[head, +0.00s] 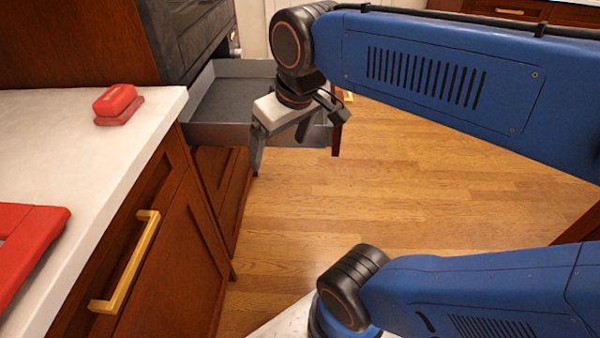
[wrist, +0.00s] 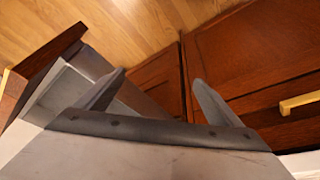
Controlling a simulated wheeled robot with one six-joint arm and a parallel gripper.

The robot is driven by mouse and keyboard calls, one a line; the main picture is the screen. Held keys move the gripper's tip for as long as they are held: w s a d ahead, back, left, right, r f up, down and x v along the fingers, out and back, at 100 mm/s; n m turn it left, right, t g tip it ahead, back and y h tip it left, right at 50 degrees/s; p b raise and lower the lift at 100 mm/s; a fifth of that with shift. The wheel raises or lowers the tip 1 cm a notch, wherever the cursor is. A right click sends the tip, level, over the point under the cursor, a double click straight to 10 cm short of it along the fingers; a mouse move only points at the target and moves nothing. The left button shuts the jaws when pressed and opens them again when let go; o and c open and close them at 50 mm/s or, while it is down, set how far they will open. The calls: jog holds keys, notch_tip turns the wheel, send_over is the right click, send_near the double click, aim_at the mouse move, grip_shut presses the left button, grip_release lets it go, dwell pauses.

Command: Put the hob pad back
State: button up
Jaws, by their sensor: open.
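The likely hob pad is a red block with a grip-like top and a darker red base (head: 118,103); it rests on the white counter near its right edge in the head view. My gripper (head: 290,146) is open and empty, to the right of the pad and apart from it. It hangs by the side of a pulled-out grey drawer (head: 222,134), fingers pointing down. In the wrist view my gripper (wrist: 158,78) shows both fingers spread with nothing between them; the pad is not in that view.
The white counter (head: 80,165) has a red frame-like object (head: 30,250) at the lower left. Below it is a wooden cabinet with a brass handle (head: 125,262). The open drawer juts out below a dark appliance (head: 190,35). The wooden floor (head: 390,200) to the right is clear.

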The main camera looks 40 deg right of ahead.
jog(key=s+d+f+m, duration=0.1)
jog(key=s+d+f, duration=0.1)
jog(key=s+f, duration=0.2)
notch_tip(320, 180, down, 2)
jog(key=shift+d+f+m+t, duration=0.15)
jog(key=shift+f+m+t, duration=0.15)
jog(key=shift+t, duration=0.1)
